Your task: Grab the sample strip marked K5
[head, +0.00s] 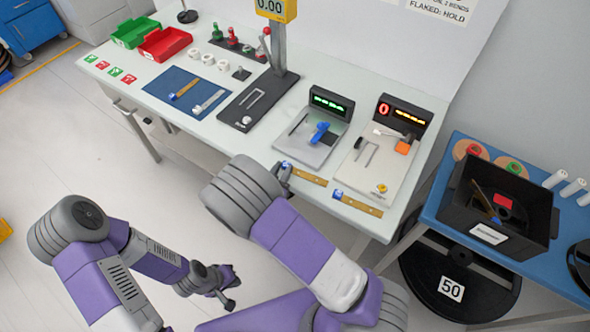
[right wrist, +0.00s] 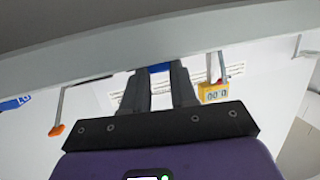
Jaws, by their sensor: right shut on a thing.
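My right gripper (head: 285,178) is at the front edge of the white table, shut on the blue end of a tan sample strip (head: 309,178). In the right wrist view, blue (right wrist: 159,68) shows between the fingertips of my right gripper (right wrist: 160,78). A second tan strip (head: 362,206) with a blue end lies to the right at the table's edge. Two more strips, one tan (head: 185,89) and one pale (head: 208,102), lie on the blue mat. I cannot read the strips' marks. My left gripper (head: 230,289) hangs low over the floor, looking open and empty.
Two stations with lit displays (head: 330,103) (head: 402,117) stand behind the strips. A black bin (head: 484,234) sits on the blue side table at right. Red (head: 165,43) and green (head: 135,31) trays stand at the far left.

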